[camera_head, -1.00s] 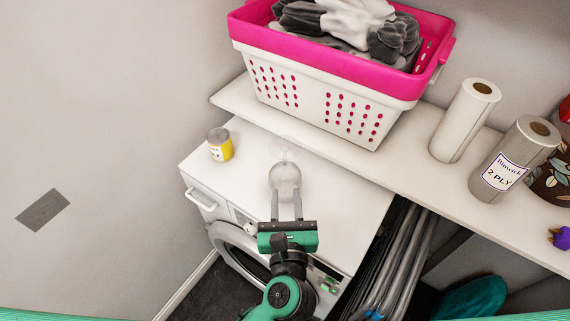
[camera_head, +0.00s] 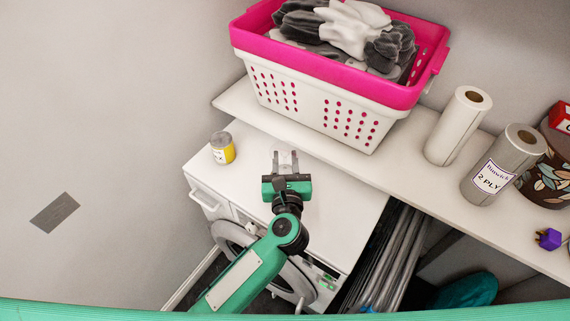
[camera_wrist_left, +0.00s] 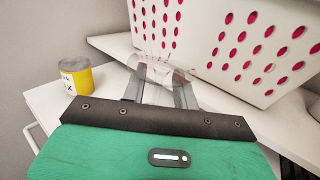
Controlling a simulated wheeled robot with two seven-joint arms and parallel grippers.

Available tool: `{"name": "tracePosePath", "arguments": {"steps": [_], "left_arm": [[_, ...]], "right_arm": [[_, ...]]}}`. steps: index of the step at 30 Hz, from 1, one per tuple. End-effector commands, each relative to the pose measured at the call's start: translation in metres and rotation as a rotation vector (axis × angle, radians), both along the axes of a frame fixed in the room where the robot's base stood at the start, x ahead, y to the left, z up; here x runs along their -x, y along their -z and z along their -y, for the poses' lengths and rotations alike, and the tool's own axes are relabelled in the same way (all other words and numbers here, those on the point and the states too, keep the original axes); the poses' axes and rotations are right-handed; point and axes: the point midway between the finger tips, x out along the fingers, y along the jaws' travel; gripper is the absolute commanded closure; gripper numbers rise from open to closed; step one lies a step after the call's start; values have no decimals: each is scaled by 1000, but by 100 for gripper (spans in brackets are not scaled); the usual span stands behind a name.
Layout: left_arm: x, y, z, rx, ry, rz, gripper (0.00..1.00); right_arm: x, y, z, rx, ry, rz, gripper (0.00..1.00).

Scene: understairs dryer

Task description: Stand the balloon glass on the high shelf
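The balloon glass (camera_wrist_left: 162,82) is clear and faint. In the left wrist view it shows between and around the fingers of my left gripper (camera_wrist_left: 162,88). In the head view my left gripper (camera_head: 285,156) is low over the white dryer top (camera_head: 335,215), and the glass can hardly be made out there. The fingers stand apart, one on each side of the glass; I see no clear grip on it. The high shelf (camera_head: 400,168) is the white board behind and above the dryer. My right gripper is out of view.
A pink-and-white laundry basket (camera_head: 310,100) fills the shelf's left part. Two paper rolls (camera_head: 458,125) (camera_head: 503,165) and a patterned container (camera_head: 550,170) stand farther right. A yellow can (camera_head: 222,148) is on the dryer's left. Shelf space between basket and rolls is narrow.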

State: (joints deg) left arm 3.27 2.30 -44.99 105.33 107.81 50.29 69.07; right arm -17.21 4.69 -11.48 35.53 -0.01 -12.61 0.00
Motion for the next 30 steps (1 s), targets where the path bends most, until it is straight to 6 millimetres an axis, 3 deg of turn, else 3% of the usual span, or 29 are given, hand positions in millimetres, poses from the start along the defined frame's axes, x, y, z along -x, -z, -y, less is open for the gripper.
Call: {"name": "tracePosePath", "arguments": {"steps": [4,12,17,30], "left_arm": [[-13,-1,-1,-2,0,0,71],[-15,1,-1,0,0,-1,71],[-15,1,-1,0,0,-1,100],[-15,-1,-1,0,0,0,100]], "right_arm": [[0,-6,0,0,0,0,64],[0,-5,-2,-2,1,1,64],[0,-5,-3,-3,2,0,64],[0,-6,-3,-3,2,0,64]]}}
